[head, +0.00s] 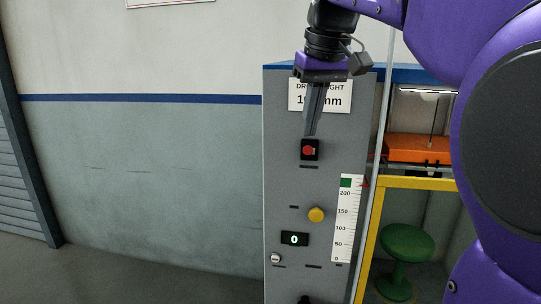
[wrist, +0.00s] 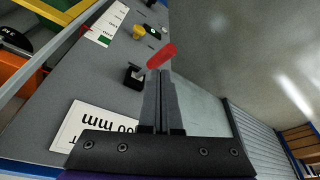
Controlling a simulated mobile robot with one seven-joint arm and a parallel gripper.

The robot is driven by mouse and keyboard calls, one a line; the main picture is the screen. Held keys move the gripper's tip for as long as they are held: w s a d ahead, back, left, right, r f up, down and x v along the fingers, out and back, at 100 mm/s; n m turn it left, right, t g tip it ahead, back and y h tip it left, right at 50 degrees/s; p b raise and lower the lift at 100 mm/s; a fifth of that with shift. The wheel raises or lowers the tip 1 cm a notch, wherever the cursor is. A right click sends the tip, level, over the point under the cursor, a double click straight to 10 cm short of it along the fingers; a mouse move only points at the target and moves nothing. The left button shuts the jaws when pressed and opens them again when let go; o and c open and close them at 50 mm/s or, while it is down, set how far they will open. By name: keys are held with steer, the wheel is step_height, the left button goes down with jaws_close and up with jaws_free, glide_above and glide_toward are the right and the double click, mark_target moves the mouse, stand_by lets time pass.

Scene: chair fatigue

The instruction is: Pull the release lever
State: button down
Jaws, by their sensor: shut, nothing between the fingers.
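A red lever (head: 308,150) sticks out from a black mount (head: 317,144) on the grey control panel (head: 282,195). In the head view it is seen nearly end-on. In the wrist view the red lever (wrist: 162,56) shows just beyond my fingertips, with its black mount (wrist: 133,76) to the left. My gripper (head: 310,134) points down the panel, just above the lever in the head view. My gripper (wrist: 159,72) is shut and empty, its fingers together. Whether the fingertips touch the lever cannot be told.
The panel carries a drop height sign (head: 340,98), a yellow knob (head: 316,215), a display reading 0 (head: 294,239) and a scale (head: 346,220). To the right, a yellow-framed bay holds a green stool (head: 406,243) below an orange block (head: 418,149). Floor left of the panel is clear.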

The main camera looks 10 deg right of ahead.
mark_target(309, 155)
steer(key=shift+f+b, duration=2.35)
steer(key=shift+f, duration=0.9)
steer(key=p+v, duration=0.2)
steer(key=v, duration=0.1)
steer(key=a+p+v, duration=0.1)
steer(key=p+v, duration=0.4)
steer(key=v, duration=0.1)
steer(key=shift+w+a+r+p, duration=0.15)
steer(key=shift+w+r+p, duration=0.15)
steer(key=shift+p, duration=0.1)
